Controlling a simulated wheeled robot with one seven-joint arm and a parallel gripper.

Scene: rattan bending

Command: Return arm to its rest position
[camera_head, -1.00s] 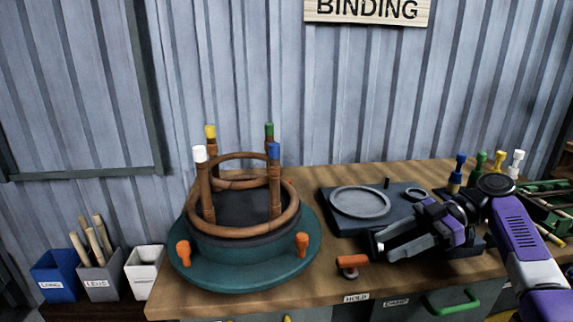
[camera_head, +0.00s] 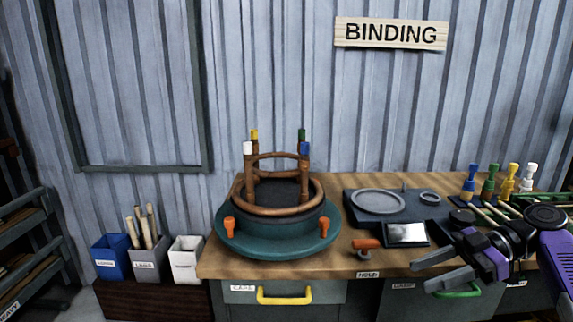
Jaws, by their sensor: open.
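My gripper (camera_head: 436,270) is at the lower right, in front of the workbench's front edge, with its fingers pointing left. Its jaws are open and nothing shows between them. My purple arm comes in from the right edge. The rattan frame (camera_head: 318,193) stands on the round teal turntable (camera_head: 230,246) on the bench, left of my gripper and apart from it. Its posts carry white, yellow, green and blue caps. Two orange knobs sit on the turntable.
The workbench (camera_head: 230,268) holds a dark plate with a grey ring (camera_head: 377,201), a shiny panel (camera_head: 406,233), an orange-handled clamp (camera_head: 366,244) and coloured pegs (camera_head: 490,183). Drawers with a yellow handle (camera_head: 284,297) lie below.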

